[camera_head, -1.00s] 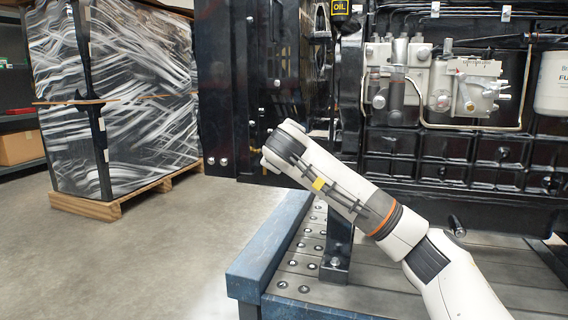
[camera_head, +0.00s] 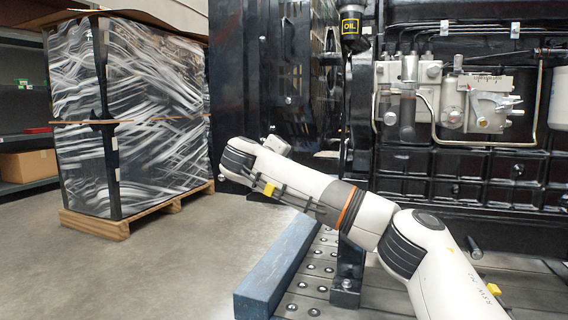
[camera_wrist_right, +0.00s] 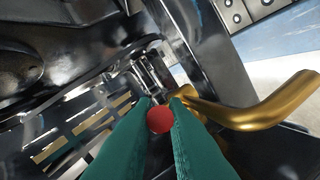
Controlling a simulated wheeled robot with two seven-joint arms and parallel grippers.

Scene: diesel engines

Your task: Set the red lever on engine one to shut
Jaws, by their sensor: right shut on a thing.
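The red lever shows as a round red knob (camera_wrist_right: 160,120) in the right wrist view, between the two green fingers of my right gripper (camera_wrist_right: 161,106). The gripper is shut on the knob. The rest of the lever is hidden. In the head view, the dark engine (camera_head: 450,165) fills the right half. My right arm reaches across in front of it toward the engine's left end. The right gripper and red lever are hidden in that view. My left gripper is in neither view.
A curved brass pipe (camera_wrist_right: 262,112) lies close to the right finger. A wrapped pallet load (camera_head: 130,120) stands at the left, with clear floor in front. Black bodywork is close around the gripper.

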